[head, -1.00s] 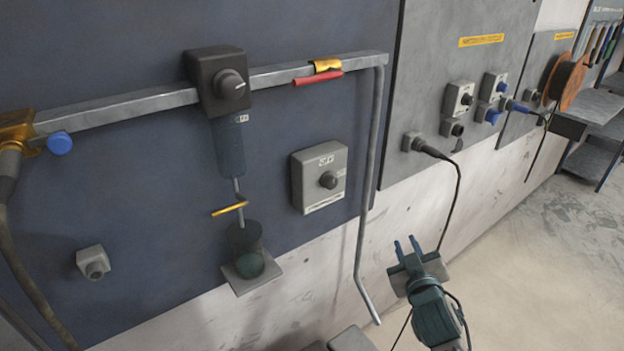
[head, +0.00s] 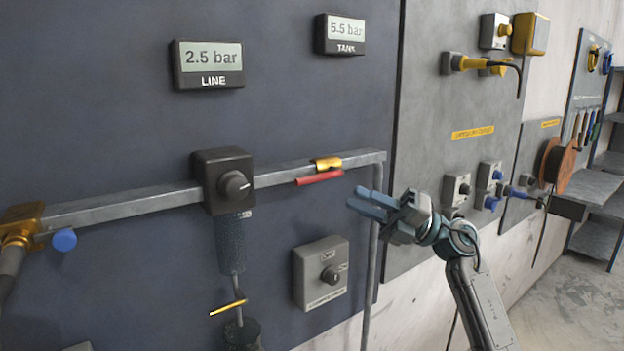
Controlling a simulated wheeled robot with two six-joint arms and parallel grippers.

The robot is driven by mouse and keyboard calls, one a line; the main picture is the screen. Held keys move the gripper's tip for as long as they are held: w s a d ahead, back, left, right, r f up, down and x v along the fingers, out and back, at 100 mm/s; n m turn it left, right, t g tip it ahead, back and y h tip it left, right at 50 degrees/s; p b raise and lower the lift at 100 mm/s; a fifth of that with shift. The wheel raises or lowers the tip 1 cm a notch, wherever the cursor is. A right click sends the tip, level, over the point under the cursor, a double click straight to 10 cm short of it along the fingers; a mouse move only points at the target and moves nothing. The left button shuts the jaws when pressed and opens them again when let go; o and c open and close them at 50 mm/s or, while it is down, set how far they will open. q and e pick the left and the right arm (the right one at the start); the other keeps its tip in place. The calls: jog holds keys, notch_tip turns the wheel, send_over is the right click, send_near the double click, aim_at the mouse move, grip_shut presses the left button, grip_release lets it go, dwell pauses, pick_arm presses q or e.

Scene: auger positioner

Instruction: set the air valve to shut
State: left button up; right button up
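A brass valve (head: 327,163) sits on the grey pipe near its right end. Its red lever (head: 320,177) lies along the pipe, just below it. My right gripper (head: 356,198) is to the right of and a little below the red lever, its fingers pointing left and apart, with nothing between them. It is not seen touching the lever or pipe. A second brass fitting (head: 20,222) with a blue round end (head: 64,240) is at the pipe's left end. My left gripper is out of view.
The grey pipe (head: 120,209) carries a black regulator knob (head: 233,187) and bends down at the right. A grey switch box (head: 320,275) is below. Displays read 2.5 bar LINE (head: 209,64) and 5.5 bar TANK (head: 340,33).

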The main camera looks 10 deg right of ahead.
aim_at(311, 179)
jog(key=p+x, duration=0.4)
jog(key=x, duration=0.5)
jog(key=shift+r+p, duration=0.25)
jog(key=shift+p, duration=0.1)
jog(key=shift+w+a+r, duration=0.15)
jog(key=shift+a, duration=0.55)
grip_shut()
